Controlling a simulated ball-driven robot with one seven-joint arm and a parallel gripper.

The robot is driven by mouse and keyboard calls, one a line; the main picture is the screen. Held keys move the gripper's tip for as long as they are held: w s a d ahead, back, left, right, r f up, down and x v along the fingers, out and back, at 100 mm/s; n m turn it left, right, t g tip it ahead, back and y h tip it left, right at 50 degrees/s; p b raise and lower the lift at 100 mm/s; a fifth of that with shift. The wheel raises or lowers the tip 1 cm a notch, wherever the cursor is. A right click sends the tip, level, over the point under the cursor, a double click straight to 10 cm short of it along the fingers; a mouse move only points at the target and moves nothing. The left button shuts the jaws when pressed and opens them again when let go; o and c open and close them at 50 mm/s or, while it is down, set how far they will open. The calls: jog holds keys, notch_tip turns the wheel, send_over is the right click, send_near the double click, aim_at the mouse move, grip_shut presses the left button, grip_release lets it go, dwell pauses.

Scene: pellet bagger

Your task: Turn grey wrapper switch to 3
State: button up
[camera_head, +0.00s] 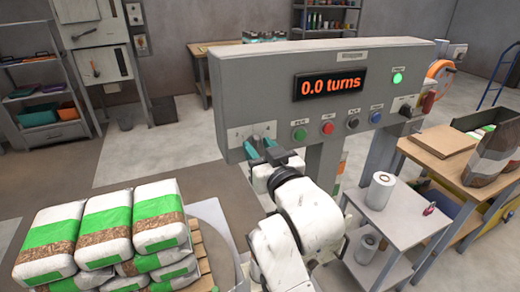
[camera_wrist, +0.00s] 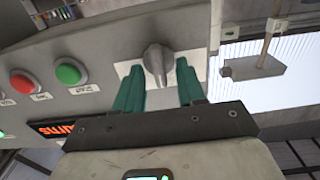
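The grey wrapper switch (camera_wrist: 156,62) is a rotary knob with a pointed grip on a pale plate, seen in the wrist view. In the head view its pale plate (camera_head: 240,131) shows at the left end of the panel, with the knob mostly hidden by my gripper. My gripper (camera_wrist: 158,80) has teal fingers, one on each side of the knob, with visible gaps between. It also shows in the head view (camera_head: 262,146) at the panel's left end. The display (camera_head: 330,84) reads "0.0 turns". The numbers around the switch are too small to read.
The grey control panel (camera_head: 400,62) also carries a green button (camera_head: 300,134), a red button (camera_head: 328,128) and further controls to the right. Stacked green-and-white bags (camera_head: 105,235) stand at lower left. A small grey table (camera_head: 400,212) with rolls is at right.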

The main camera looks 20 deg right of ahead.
jog(key=s+b, duration=0.1)
jog(key=s, duration=1)
jog(key=shift+w+f, duration=0.1)
jog(key=shift+f, duration=0.05)
